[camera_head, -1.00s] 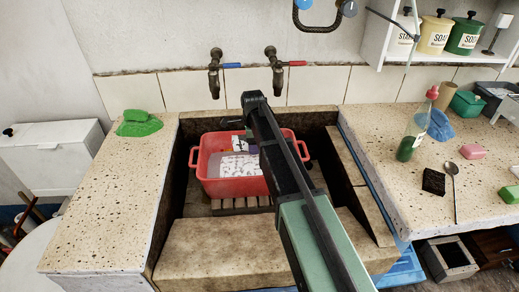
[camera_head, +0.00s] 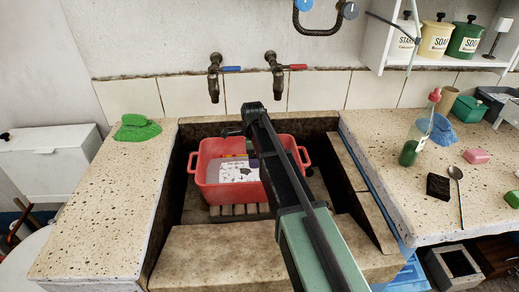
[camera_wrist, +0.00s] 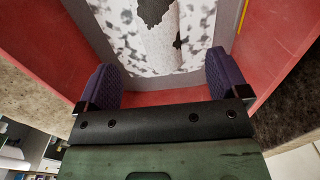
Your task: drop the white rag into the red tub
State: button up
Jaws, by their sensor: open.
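The red tub (camera_head: 235,193) sits in the stone trough; its walls also show on both sides of the wrist view (camera_wrist: 283,62). A white, grey-mottled patch (camera_head: 238,172) lies low inside it. In the wrist view a paler white strip, seemingly the white rag (camera_wrist: 155,48), lies between grey-spotted areas; I cannot clearly separate rag from suds. My gripper (camera_wrist: 160,78) is over the tub with its two purple fingers wide apart. Nothing is clamped between them; the white material appears beyond the fingertips. My arm hides the tub's right part in the head view.
Two taps (camera_head: 215,80) stand behind the trough. A green cloth (camera_head: 137,128) lies on the left counter. The right counter holds a green bottle (camera_head: 410,150), a pink soap (camera_head: 477,156), a dark sponge (camera_head: 437,187) and a spoon (camera_head: 457,180).

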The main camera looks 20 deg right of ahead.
aim_at(254, 170)
notch_tip(254, 170, up, 7)
jog(key=p, duration=0.6)
jog(key=shift+r+p, duration=0.15)
jog(key=shift+p, duration=0.25)
jog(key=s+a+r+n+p, duration=0.1)
jog(key=s+r+n+p, duration=0.3)
jog(key=s+n, duration=0.6)
jog(key=s+a+r+n+p, duration=0.1)
jog(key=s+r+n+p, duration=0.4)
jog(key=s+n, duration=0.5)
jog(key=s, duration=0.7)
